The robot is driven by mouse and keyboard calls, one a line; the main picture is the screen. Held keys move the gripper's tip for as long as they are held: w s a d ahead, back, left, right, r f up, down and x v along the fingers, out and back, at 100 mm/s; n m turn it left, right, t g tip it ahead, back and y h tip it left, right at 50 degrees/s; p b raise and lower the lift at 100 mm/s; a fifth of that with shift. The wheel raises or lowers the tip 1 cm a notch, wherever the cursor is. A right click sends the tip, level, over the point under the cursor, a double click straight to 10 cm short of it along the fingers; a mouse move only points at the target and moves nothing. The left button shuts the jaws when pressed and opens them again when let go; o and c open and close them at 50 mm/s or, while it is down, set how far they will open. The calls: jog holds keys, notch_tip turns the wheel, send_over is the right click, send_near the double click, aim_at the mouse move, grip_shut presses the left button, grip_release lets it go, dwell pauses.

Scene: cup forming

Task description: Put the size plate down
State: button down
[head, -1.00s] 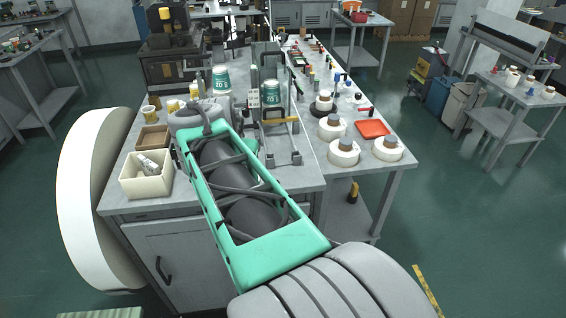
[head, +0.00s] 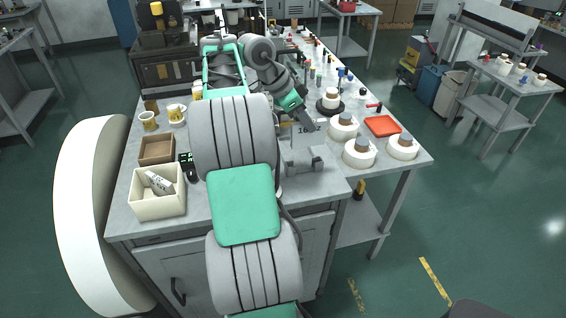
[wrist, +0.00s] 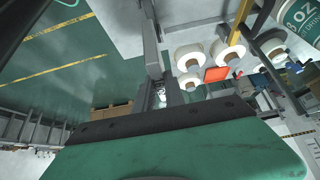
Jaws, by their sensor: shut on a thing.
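The size plate (head: 306,132) is a pale upright plate marked "16" in the head view. My gripper (head: 309,123) is shut on its upper part, coming down from the upper left. The plate is just above or at a grey holder (head: 307,161) near the front of the bench; I cannot tell whether they touch. My arm covers much of the bench behind and left of the plate. In the wrist view a cup marked "8 oz" (wrist: 300,22) shows at the upper right, and the plate is not clearly made out.
White rolls (head: 359,153) and a red tray (head: 382,126) stand right of the plate on the grey bench (head: 337,188). A cream bin (head: 158,207) and a brown box (head: 156,150) stand at the left. Small bottles and tools line the bench behind.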

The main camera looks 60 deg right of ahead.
aim_at(303, 146)
jog(key=f+b, duration=0.1)
jog(key=f, duration=0.3)
jog(key=f+b, duration=0.1)
jog(key=f, duration=0.4)
jog(key=shift+a+f, duration=0.2)
jog(key=shift+f, duration=0.1)
jog(key=shift+d+f, duration=0.1)
jog(key=shift+f, duration=0.2)
jog(key=c, duration=1.5)
grip_release()
jog(key=shift+s+d, duration=0.1)
jog(key=shift+d, duration=0.05)
jog(key=shift+o, duration=0.5)
jog(key=shift+r, duration=0.15)
